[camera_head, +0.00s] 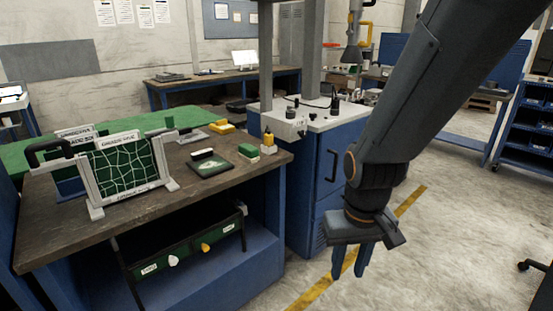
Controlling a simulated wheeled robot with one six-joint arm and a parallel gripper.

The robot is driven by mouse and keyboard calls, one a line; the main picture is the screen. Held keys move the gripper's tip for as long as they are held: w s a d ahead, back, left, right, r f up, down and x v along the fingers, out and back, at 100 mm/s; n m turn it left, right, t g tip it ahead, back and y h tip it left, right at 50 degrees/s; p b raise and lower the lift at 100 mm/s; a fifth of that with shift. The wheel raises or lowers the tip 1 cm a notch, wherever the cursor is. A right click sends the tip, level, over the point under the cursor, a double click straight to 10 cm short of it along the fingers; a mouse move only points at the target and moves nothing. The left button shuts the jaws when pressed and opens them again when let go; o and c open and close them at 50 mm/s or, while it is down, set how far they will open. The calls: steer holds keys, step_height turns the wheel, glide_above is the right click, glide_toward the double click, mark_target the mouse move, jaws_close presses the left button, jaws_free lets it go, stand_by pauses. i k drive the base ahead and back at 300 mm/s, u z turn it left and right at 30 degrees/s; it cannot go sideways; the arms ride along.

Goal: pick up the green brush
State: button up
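A small green block-shaped item (248,150) lies near the right corner of the wooden workbench (155,220). It may be the green brush, but it is too small in the picture to be sure. My gripper (350,262) hangs over the floor to the right of the bench, well apart from that item. Its two fingers point down with a gap between them, and nothing shows in the gap.
A yellow-and-white item (268,145) stands just right of the green one. A framed green panel (125,170) stands further left.

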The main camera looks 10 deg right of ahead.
mark_target(248, 153)
steer(key=z, duration=0.5)
steer(key=i, duration=0.6)
steer(key=z, duration=0.45)
steer(key=i, duration=1.35)
steer(key=u, duration=1.5)
steer(key=i, duration=0.9)
steer(key=u, duration=0.2)
